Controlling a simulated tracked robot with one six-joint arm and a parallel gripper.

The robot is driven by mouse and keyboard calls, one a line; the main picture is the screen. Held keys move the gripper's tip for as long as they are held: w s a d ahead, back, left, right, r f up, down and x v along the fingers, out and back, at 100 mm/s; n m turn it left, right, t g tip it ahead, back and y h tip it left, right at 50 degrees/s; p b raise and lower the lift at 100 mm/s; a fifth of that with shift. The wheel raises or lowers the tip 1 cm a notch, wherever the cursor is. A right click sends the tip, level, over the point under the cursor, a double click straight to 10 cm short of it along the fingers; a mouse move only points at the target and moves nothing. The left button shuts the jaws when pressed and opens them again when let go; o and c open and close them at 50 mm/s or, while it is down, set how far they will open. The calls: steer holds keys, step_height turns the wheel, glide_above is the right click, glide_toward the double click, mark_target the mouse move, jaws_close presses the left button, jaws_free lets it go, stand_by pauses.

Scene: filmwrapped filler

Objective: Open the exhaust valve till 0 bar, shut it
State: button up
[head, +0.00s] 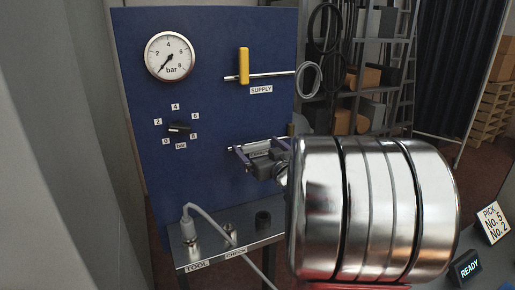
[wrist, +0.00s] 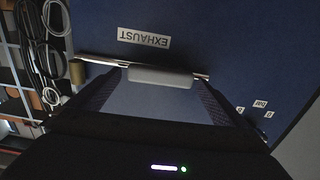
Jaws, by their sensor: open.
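The pressure gauge (head: 170,56) is at the upper left of the blue panel in the head view. Its needle points down-left, at the low end of the scale, at about 0. The exhaust valve's pale grey handle (wrist: 160,77) lies nearly along its pipe (wrist: 103,62) in the wrist view, under the upside-down EXHAUST label (wrist: 144,38). My gripper (wrist: 158,92) is open, with one finger on each side of the handle. In the head view my gripper (head: 260,152) is at the panel and hides most of the valve.
The supply valve's yellow handle (head: 244,65) stands upright across its pipe, above my gripper. A dial knob (head: 179,128) is left of it. A small bench (head: 205,256) with a corded fitting (head: 188,226) stands below the panel. Storage shelves (head: 378,90) are at the right.

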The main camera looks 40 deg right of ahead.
steer(key=c, duration=1.5)
